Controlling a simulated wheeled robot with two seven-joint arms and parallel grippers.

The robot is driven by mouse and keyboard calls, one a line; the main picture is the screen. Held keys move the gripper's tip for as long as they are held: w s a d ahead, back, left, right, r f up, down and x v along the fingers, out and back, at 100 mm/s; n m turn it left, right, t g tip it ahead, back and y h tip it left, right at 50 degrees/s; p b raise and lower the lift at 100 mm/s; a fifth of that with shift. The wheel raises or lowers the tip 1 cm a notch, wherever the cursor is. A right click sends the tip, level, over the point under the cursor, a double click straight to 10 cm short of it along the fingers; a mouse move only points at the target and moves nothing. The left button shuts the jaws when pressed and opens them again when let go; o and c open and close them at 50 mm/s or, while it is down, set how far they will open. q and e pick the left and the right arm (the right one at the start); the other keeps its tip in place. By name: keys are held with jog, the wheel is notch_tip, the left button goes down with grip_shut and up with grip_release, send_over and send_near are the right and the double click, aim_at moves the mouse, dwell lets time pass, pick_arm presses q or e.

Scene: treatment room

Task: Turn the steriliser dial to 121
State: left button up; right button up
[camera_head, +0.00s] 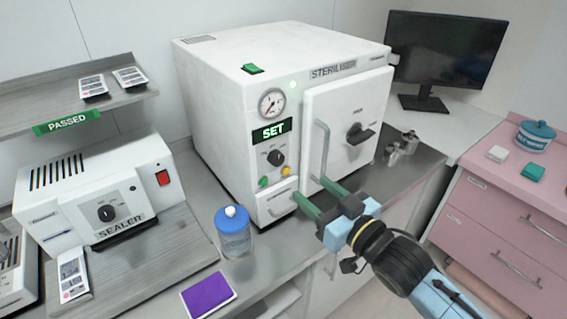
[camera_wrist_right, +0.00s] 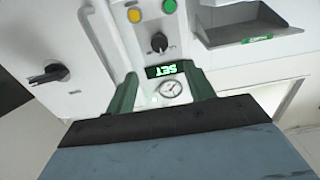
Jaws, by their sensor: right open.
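The white steriliser (camera_head: 225,92) stands on the steel counter. Its small black dial (camera_head: 276,158) sits below a display (camera_head: 271,131) that reads SET in green; the dial's number marks are too small to read. In the right wrist view the dial (camera_wrist_right: 159,42) and display (camera_wrist_right: 174,69) show upside down, between and beyond the fingers. My right gripper (camera_head: 313,193) is open, its two green fingers apart and empty, in front of the steriliser's lower front, below and right of the dial. It does not touch the dial. My left gripper is out of view.
A door handle (camera_head: 320,150) and a black door knob (camera_head: 360,133) are right of the dial. Yellow and green buttons lie just under the dial.

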aim_at(279, 161)
jog(key=x, duration=1.1)
jog(key=shift+w, duration=0.15)
jog(key=c, duration=1)
jog(key=shift+o, duration=0.2)
jog(key=shift+r+n+p, duration=0.1)
jog(key=shift+n+p, duration=0.6)
jog(key=shift+n, duration=0.4)
jog(key=n+p, duration=0.1)
jog(key=n, duration=0.1)
jog(key=shift+n, duration=0.3)
jog(key=n+p, duration=0.1)
jog(key=n, duration=0.4)
jog(key=shift+p, duration=0.4)
